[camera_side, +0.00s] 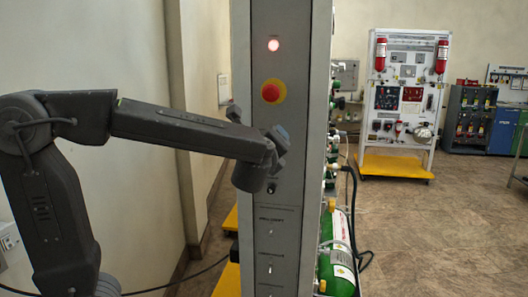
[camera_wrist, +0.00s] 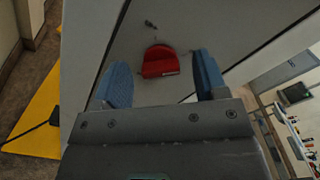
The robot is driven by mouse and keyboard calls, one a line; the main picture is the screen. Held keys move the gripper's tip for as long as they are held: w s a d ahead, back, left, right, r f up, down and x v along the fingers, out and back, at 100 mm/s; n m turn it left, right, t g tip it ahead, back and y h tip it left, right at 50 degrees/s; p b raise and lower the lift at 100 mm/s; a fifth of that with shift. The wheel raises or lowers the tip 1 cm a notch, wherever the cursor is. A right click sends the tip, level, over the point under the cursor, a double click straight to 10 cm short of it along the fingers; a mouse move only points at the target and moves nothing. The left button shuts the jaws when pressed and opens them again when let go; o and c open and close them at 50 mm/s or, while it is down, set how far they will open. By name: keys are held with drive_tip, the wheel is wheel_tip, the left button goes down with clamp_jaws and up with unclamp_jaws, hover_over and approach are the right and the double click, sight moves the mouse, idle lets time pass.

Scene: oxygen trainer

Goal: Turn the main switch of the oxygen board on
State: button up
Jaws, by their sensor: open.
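The oxygen board's grey panel (camera_side: 285,225) stands upright in the middle of the side view. My gripper (camera_side: 258,124) is in front of it, below a red button on a yellow ring (camera_side: 272,91). In the wrist view my gripper (camera_wrist: 161,62) is open, with its blue fingers apart and nothing held. A red switch-like part (camera_wrist: 159,62) shows between the fingers on the panel, and I cannot tell whether they touch it. In the side view my gripper seems to hide this part. I cannot tell whether it is on or off.
A small dark toggle (camera_side: 271,188) and several labelled switches are lower on the panel. A green cylinder (camera_side: 337,268) and hoses stand to its right. Another board (camera_side: 410,75) is at the back. A yellow base (camera_wrist: 32,105) lies left.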

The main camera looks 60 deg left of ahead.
drive_tip(key=v, duration=1.3)
drive_tip(key=s+a+f+n+g+h, duration=0.4)
drive_tip(key=s+f+n+g, duration=0.3)
drive_tip(key=f, duration=0.3)
drive_tip(key=s+d+f+n+h, duration=0.3)
drive_tip(key=d+n+h, duration=0.2)
drive_tip(key=n+h, duration=0.3)
drive_tip(key=n, duration=0.3)
drive_tip(key=shift+s+d+f+h, duration=0.2)
drive_tip(key=shift+s+d+h, duration=0.15)
drive_tip(key=shift+d+h, duration=0.05)
